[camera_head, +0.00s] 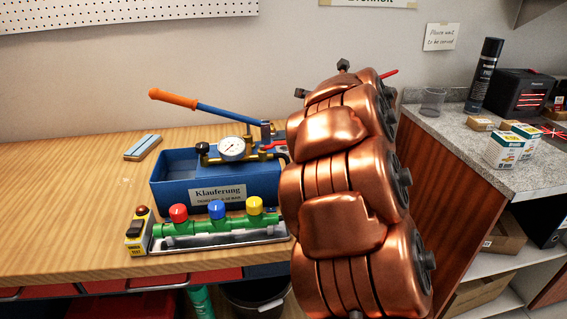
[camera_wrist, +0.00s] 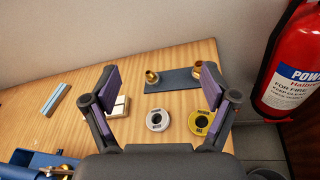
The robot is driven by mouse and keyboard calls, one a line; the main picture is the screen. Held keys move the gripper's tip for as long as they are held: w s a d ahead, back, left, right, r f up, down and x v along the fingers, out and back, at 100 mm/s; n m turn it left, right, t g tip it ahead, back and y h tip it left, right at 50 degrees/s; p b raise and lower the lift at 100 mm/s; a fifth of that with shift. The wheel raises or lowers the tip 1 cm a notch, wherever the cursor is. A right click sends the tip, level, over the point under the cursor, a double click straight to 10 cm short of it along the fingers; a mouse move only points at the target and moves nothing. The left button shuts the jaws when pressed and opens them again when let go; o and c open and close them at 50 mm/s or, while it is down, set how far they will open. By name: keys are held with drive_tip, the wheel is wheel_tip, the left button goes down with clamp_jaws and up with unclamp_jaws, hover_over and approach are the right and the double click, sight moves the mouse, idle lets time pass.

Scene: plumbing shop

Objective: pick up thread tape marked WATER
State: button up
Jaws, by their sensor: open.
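In the wrist view a white thread tape roll (camera_wrist: 157,119) lies flat on the wooden bench, between my fingers in the picture. A yellow thread tape roll (camera_wrist: 200,122) lies just right of it, partly beside my right finger. Both carry dark print around a dark centre, too small to read surely, so I cannot confirm which says WATER. My gripper (camera_wrist: 156,84) is open and empty, its purple-padded fingers wide apart above the bench. In the head view my copper arm hides the gripper and the rolls.
A blue mat (camera_wrist: 174,84) with brass fittings (camera_wrist: 152,77) lies beyond the rolls. A pale block (camera_wrist: 121,106) sits by my left finger. A red extinguisher (camera_wrist: 293,75) stands off the bench's right end. A blue test pump (camera_head: 215,178) and green valve manifold (camera_head: 217,223) occupy the bench.

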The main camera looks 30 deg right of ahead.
wheel_tip(320, 180, down, 8)
drive_tip(key=a+n+y+b, duration=0.1)
drive_tip(key=n+y+b, duration=0.1)
drive_tip(key=n+y, duration=0.25)
drive_tip(key=n+g+y+b, duration=0.2)
drive_tip(key=n+y, duration=0.1)
drive_tip(key=n, duration=0.2)
approach(287, 149)
drive_tip(key=shift+x, duration=1.15)
drive_tip(key=shift+w+a, duration=0.2)
drive_tip(key=shift+a, duration=0.05)
drive_tip(key=shift+p+x, duration=0.6)
drive_tip(key=shift+x, duration=3)
drive_tip(key=shift+d+r, duration=0.1)
drive_tip(key=shift+r, duration=0.05)
drive_tip(key=shift+c, duration=0.3)
drive_tip(key=c, duration=0.9)
